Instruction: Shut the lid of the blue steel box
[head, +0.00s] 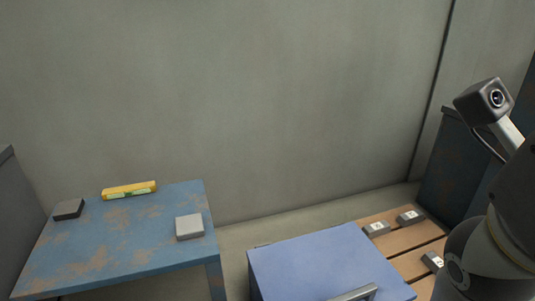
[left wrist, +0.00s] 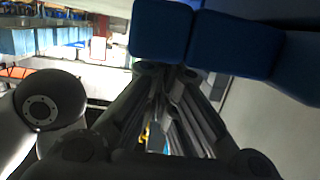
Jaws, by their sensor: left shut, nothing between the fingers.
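The blue steel box shows in the head view at the bottom centre as a flat blue panel (head: 315,265), which looks like its lid. A grey handle (head: 355,293) sits at the panel's near edge, cut by the frame. I cannot tell from this view whether the lid is fully down. My left gripper (left wrist: 167,70) shows only in the left wrist view, shut and empty. My right gripper is not in view.
A worn blue table (head: 115,240) at the left bears a yellow item (head: 130,190), a dark block (head: 68,210) and a grey block (head: 189,227). A slatted wooden surface (head: 400,239) with small numbered grey blocks lies right of the box. My arm fills the right edge.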

